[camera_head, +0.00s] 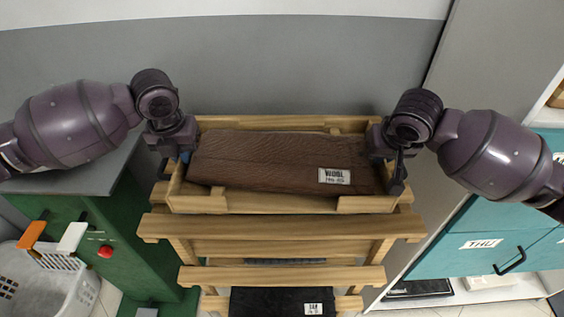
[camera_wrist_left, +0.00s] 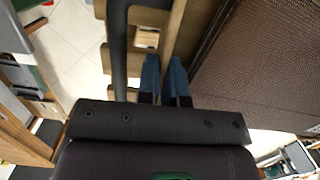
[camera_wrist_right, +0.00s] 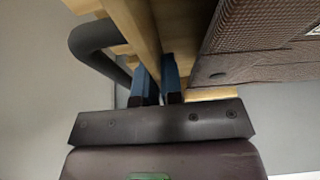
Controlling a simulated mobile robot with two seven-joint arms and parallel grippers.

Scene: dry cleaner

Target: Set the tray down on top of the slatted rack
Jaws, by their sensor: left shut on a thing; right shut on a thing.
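The tray (camera_head: 195,202) is a light wooden box holding a folded brown cloth (camera_head: 260,160) with a label reading WOOL. It looks level, between my two arms. My left gripper (camera_head: 184,154) is shut on the tray's left side; its blue fingertips (camera_wrist_left: 165,78) show beside the wooden wall. My right gripper (camera_head: 388,158) is shut on the right side; its blue fingertips (camera_wrist_right: 159,78) show at the wood. The slatted wooden rack (camera_head: 280,225) is below and in front of the tray. The tray hides the rack's top, so I cannot tell whether they touch.
A dark folded cloth (camera_head: 270,300) with a label lies lower in the rack. Teal drawers (camera_head: 480,245) stand right. A grey wall (camera_head: 290,65) is behind.

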